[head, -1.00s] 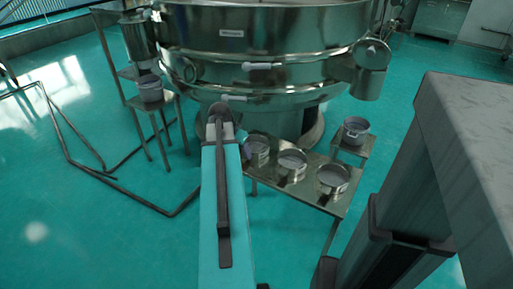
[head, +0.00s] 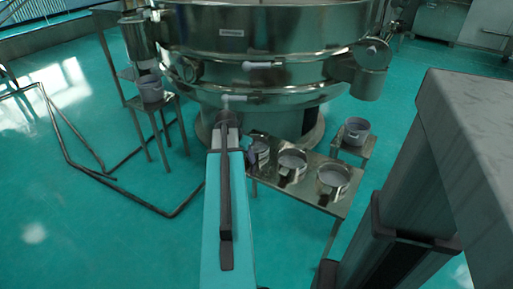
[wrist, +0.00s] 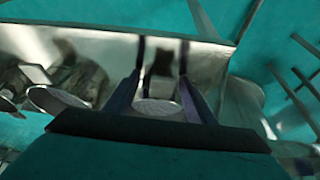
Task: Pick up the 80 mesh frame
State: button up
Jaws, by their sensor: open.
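Three round metal mesh frames stand in a row on a low steel bench (head: 318,207): a left one (head: 261,152), a middle one (head: 291,165) and a right one (head: 333,178). No mesh number is legible, so I cannot tell which is the 80 mesh frame. In the wrist view, my gripper (wrist: 161,82) is open, with its two dark fingers on either side of a frame with a pale mesh (wrist: 160,107). The palm hides part of that frame, and contact cannot be told. In the head view my arm hides most of the gripper, beside the left frame.
The large steel sieve machine (head: 265,45) stands behind the bench. A pail (head: 357,130) sits on a small stand at right, and another container (head: 150,88) on a stand at left. Pipes (head: 120,180) run along the left floor. Another frame (wrist: 58,100) shows left in the wrist view.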

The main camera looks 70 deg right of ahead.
jog(key=c, duration=1.2)
jog(key=shift+r, duration=0.15)
jog(key=shift+r+p, duration=0.55)
jog(key=shift+r, duration=0.95)
jog(key=shift+a+r, duration=0.2)
jog(key=shift+a, duration=0.05)
jog(key=a+b, duration=0.1)
jog(key=a, duration=0.2)
jog(key=a+b, duration=0.2)
jog(key=a, duration=0.1)
jog(key=a+b, duration=0.2)
jog(key=a, duration=0.1)
jog(key=shift+s+a+r, duration=0.15)
jog(key=shift+s+r, duration=0.05)
jog(key=shift+s, duration=0.15)
